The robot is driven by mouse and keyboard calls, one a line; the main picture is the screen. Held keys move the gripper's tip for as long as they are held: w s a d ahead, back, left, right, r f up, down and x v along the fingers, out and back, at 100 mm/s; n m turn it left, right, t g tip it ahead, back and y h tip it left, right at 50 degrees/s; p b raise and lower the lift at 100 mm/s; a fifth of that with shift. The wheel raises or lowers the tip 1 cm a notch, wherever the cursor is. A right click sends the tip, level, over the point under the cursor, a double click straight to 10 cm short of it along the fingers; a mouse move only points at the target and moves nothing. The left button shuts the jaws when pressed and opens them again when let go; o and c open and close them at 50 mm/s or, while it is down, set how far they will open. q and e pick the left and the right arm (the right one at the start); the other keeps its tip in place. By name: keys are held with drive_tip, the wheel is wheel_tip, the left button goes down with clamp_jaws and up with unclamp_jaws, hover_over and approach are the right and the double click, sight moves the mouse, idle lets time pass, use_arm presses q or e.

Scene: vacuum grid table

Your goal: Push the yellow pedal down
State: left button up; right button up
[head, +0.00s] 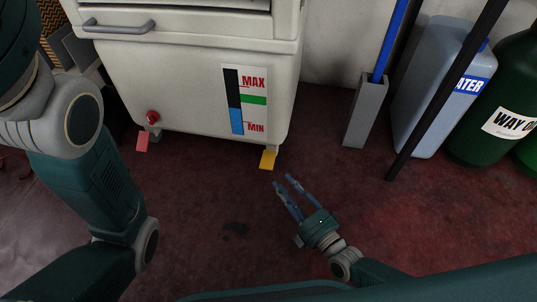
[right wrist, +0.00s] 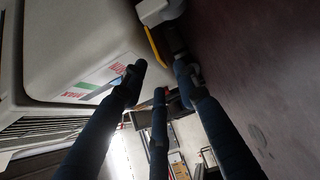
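The yellow pedal (head: 268,160) sticks out low at the front right corner of the white cabinet (head: 180,85), just above the floor. In the right wrist view it shows as a thin yellow edge (right wrist: 153,45) by the white caster. My right gripper (head: 282,181) is low over the floor, its fingers pointing at the pedal from the near right side. The fingers are spread with nothing between them. In the head view a small gap shows between fingertips and pedal. My left arm is at the left of the head view, but its gripper is out of sight.
A red pedal (head: 143,141) is at the cabinet's left corner. At the right stand a grey holder (head: 366,112) with a blue pole, a black pole (head: 437,105), a pale blue water jug (head: 425,95) and a green container (head: 500,95). The reddish floor in front is clear.

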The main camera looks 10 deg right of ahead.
sight(267, 165)
drive_tip(key=b+x, duration=0.5)
drive_tip(key=x, duration=0.4)
drive_tip(key=shift+s, duration=0.1)
drive_tip(key=shift+w+a+r, duration=0.15)
drive_tip(key=shift+w+a, duration=0.15)
drive_tip(key=shift+w, duration=0.25)
drive_tip(key=c, duration=0.7)
clamp_jaws()
